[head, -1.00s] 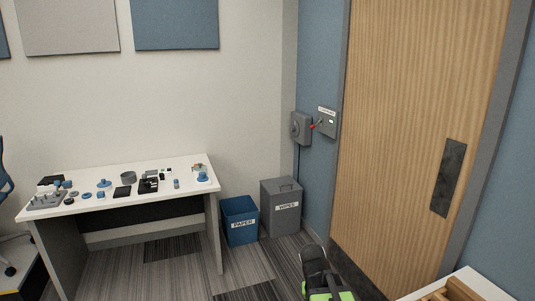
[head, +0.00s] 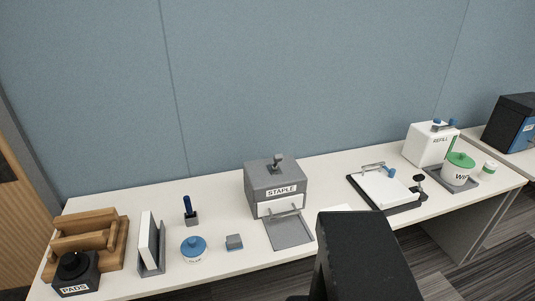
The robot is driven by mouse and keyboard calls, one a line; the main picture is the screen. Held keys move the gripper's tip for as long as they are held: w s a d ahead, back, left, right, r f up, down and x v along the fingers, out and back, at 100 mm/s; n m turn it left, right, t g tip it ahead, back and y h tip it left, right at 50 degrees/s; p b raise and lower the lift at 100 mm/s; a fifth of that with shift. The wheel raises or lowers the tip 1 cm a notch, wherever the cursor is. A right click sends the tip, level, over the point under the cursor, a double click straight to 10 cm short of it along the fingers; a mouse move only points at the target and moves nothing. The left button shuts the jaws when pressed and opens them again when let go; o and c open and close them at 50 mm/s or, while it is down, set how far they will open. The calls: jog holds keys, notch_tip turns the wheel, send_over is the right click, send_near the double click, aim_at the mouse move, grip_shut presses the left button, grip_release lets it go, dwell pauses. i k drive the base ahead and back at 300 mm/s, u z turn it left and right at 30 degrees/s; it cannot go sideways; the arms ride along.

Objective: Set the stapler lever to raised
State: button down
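The stapler (head: 262,186) is a grey box labelled STAPLE, standing on the middle of the white table in the head view. A short grey lever (head: 277,160) with a knob stands up from a plate on its top; its exact setting is too small to tell. A white drawer-like front and a grey tray (head: 290,236) are at its front. A black part of my arm rises at the bottom, in front of the table and right of the stapler. My gripper's fingers do not show.
On the white table (head: 215,270), left, are a wooden rack (head: 88,232), a PADS dispenser (head: 75,276), an upright holder (head: 150,245) and a blue-lidded jar (head: 193,249). Right are a clipboard-like tray (head: 385,190), a REFILL box (head: 430,145) and a green-lidded WIPE tub (head: 457,172).

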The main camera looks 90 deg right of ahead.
aim_at(276, 158)
jog(key=z, duration=0.15)
jog(key=k, duration=0.75)
jog(key=u, duration=1.35)
jog(key=i, duration=1.6)
jog(key=z, duration=4.7)
jog(key=i, duration=1.05)
jog(key=u, duration=0.1)
